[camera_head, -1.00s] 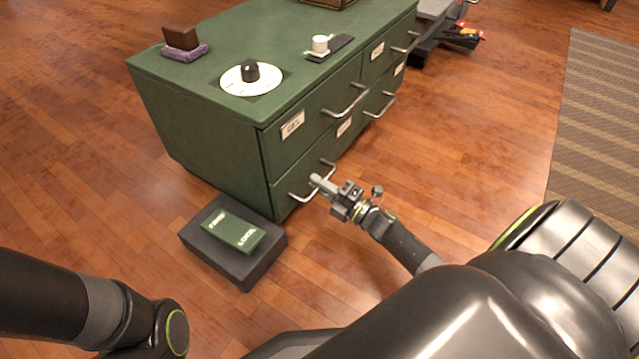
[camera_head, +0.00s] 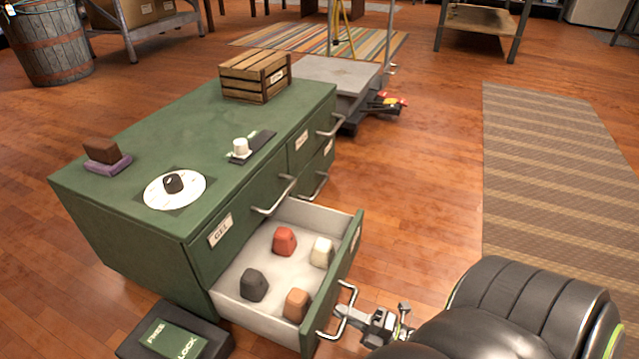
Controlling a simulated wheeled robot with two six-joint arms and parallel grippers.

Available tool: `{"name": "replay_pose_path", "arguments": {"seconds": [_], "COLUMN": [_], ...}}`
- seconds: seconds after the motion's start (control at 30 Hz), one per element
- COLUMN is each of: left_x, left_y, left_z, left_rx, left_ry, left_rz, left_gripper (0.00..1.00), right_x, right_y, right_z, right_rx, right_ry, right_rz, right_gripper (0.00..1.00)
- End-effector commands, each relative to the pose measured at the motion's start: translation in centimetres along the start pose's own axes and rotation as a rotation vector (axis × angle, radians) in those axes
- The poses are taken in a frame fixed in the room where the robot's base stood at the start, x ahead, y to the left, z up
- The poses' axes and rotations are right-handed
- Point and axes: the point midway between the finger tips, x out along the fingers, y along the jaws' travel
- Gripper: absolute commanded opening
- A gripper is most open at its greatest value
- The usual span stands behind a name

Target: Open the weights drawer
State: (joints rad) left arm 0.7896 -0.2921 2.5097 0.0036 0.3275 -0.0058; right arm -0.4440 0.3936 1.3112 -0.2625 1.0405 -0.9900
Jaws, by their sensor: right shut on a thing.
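The green drawer cabinet (camera_head: 130,235) stands at the left centre. Its lower near drawer (camera_head: 262,322) is pulled well out and shows a pale interior. In it stand a red block (camera_head: 284,241), a cream block (camera_head: 321,252), a black block (camera_head: 254,285) and an orange block (camera_head: 297,304). My right gripper (camera_head: 345,313) is shut on this drawer's metal handle (camera_head: 351,295). The drawer's own label is seen too edge-on to read. The drawer above, labelled GEL (camera_head: 220,230), is closed. My left gripper is not in view.
On the cabinet top are a white dial (camera_head: 190,192), a brown block on a purple pad (camera_head: 102,151), a small white cylinder (camera_head: 240,147) and a wooden crate (camera_head: 240,80). A dark box with a green FREE/LOCK plate (camera_head: 172,341) sits on the floor.

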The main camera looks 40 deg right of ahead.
Motion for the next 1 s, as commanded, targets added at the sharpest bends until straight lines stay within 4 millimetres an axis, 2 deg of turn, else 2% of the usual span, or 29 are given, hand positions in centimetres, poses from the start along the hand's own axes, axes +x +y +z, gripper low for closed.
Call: {"name": "replay_pose_path", "arguments": {"seconds": [0.03,0.1,0.3,0.5,0.87,0.9,1.0], "left_x": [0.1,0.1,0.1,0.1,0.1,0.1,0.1], "left_y": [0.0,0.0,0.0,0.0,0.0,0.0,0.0], "left_z": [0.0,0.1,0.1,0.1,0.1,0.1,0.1], "left_rx": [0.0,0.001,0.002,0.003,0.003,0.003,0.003], "left_ry": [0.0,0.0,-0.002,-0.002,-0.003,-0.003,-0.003], "left_rz": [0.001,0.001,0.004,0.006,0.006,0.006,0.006], "left_gripper": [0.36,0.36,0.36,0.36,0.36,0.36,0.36], "right_x": [-1.2,-2.4,-4.8,-5.7,-5.8,-5.8,-5.8], "right_y": [0.2,0.4,0.8,1.0,1.0,1.0,1.0], "right_z": [0.0,0.0,0.0,0.0,0.0,0.0,0.0], "right_rx": [0.0,0.001,0.0,0.001,0.001,0.001,0.001], "right_ry": [-0.001,-0.001,-0.001,-0.001,-0.001,-0.001,-0.001], "right_rz": [-0.005,-0.004,-0.003,-0.001,-0.001,-0.001,-0.001], "right_gripper": [0.0,0.0,0.0,0.0,0.0,0.16,0.29]}}
